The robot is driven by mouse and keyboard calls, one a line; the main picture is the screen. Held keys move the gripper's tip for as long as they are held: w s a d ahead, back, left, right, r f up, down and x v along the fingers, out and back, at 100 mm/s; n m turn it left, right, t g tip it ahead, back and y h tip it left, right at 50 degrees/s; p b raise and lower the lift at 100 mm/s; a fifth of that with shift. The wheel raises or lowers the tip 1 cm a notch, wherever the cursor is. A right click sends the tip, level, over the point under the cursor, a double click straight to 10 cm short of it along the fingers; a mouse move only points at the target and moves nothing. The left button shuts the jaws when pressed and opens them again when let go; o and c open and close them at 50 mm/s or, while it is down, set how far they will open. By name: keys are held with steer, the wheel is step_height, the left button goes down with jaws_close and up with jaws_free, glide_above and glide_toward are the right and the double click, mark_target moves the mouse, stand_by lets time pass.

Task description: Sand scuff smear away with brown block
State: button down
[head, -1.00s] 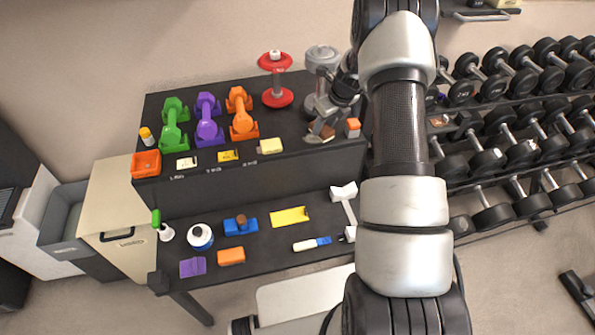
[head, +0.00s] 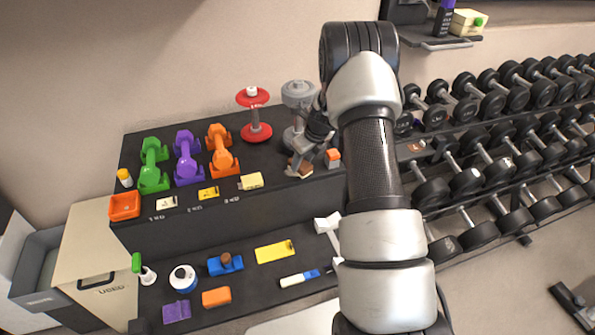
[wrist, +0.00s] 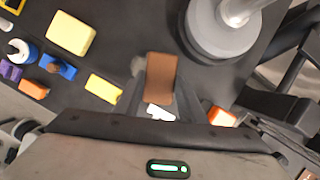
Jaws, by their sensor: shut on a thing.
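My gripper (wrist: 161,92) is shut on the brown block (wrist: 160,76), which points away from the wrist between the fingers. In the head view my gripper (head: 306,163) is low over the upper shelf's right end, in front of the grey dumbbell, with the block (head: 305,172) at its tip. A pale, blurred patch (wrist: 138,66) on the dark shelf shows just left of the block in the wrist view; it looks like the scuff smear, partly covered by the block and finger. I cannot tell whether the block touches the shelf.
The upright grey dumbbell (head: 297,92) stands close to my gripper. A small orange-topped item (head: 333,157) is just right of it, and a pale yellow block (head: 251,182) lies left. Green, purple and orange dumbbells stand further left. The lower shelf holds several small items.

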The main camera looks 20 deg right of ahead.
steer(key=shift+s+a+r, duration=0.1)
steer(key=shift+s+a, duration=0.25)
steer(key=shift+a, duration=0.5)
steer(key=shift+s+a, duration=0.35)
steer(key=shift+a, duration=0.5)
steer(key=shift+d, duration=0.1)
steer(key=shift+w+d, duration=0.3)
steer(key=shift+d, duration=0.35)
steer(key=shift+w+d, duration=0.25)
steer(key=shift+d, duration=0.45)
steer(key=shift+w+d, duration=0.3)
steer(key=shift+d, duration=0.35)
steer(key=shift+s+a+f, duration=0.1)
steer(key=shift+s+a, duration=0.2)
steer(key=shift+a, duration=0.45)
steer(key=shift+s+a+f, duration=0.1)
steer(key=shift+s+a, duration=0.25)
steer(key=shift+a, duration=0.35)
steer(key=shift+s+a+f, duration=0.1)
steer(key=shift+s+a, duration=0.2)
steer(key=shift+a, duration=0.45)
steer(key=shift+w+d+r, duration=0.1)
steer(key=shift+w+d, duration=0.15)
steer(key=shift+d, duration=0.45)
steer(key=shift+w+d+f, duration=0.1)
steer(key=shift+w+d, duration=0.2)
steer(key=shift+d, duration=0.45)
steer(key=shift+w+d+r, duration=0.1)
steer(key=shift+w+d, duration=0.15)
steer(key=shift+d, duration=0.45)
